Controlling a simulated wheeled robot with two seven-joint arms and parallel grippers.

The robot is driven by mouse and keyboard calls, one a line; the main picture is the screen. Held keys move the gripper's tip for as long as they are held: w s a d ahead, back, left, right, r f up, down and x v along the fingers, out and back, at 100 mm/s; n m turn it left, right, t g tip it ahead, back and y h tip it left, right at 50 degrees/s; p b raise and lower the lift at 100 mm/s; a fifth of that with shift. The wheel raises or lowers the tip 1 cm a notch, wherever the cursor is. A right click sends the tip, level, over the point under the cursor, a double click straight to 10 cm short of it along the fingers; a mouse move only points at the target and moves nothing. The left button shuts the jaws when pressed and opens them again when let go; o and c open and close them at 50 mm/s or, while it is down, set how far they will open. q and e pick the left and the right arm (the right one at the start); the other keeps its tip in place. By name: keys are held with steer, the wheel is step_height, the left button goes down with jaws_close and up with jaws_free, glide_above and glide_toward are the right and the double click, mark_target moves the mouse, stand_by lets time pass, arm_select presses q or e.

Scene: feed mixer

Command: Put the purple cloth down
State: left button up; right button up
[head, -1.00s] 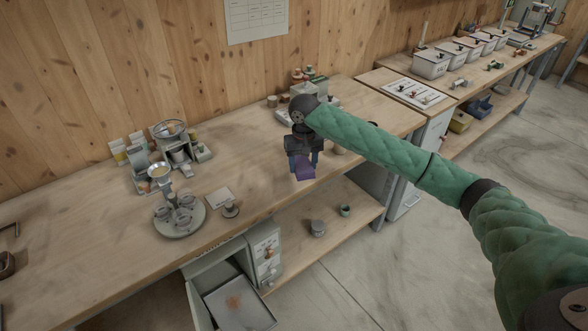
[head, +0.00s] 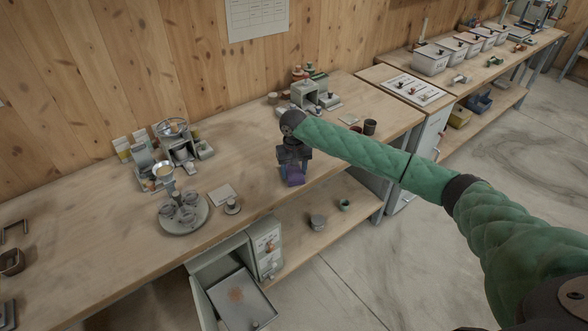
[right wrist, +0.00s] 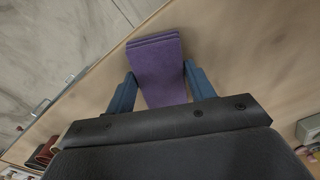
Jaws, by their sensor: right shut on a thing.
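The purple cloth (head: 294,176) is a folded stack at the front edge of the wooden workbench (head: 262,172) in the head view. My right gripper (head: 292,172) points down and is shut on it. In the right wrist view, the folded cloth (right wrist: 158,68) sits between the two blue fingers of the right gripper (right wrist: 160,92), with the bench top behind it and the floor to the left. I cannot tell whether the cloth touches the bench. My left gripper does not show.
A round carousel with cups (head: 180,213) and a small grey machine (head: 178,150) stand to the left. A grey machine (head: 309,95) and a dark cup (head: 370,127) stand behind my right arm. An open drawer (head: 240,300) sticks out below. Bare bench lies left of the gripper.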

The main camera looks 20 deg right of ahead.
mark_target(294, 172)
steer(key=o, duration=0.6)
steer(key=shift+f, duration=0.1)
steer(key=shift+c, duration=0.2)
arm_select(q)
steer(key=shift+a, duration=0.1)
arm_select(e)
steer(key=o, duration=0.3)
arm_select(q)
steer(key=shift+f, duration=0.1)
arm_select(e)
steer(key=shift+r, duration=0.25)
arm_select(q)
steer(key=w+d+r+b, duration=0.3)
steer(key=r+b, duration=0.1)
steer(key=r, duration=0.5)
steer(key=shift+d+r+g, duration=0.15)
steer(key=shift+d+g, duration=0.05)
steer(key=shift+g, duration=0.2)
arm_select(e)
steer(key=shift+r, duration=5.9)
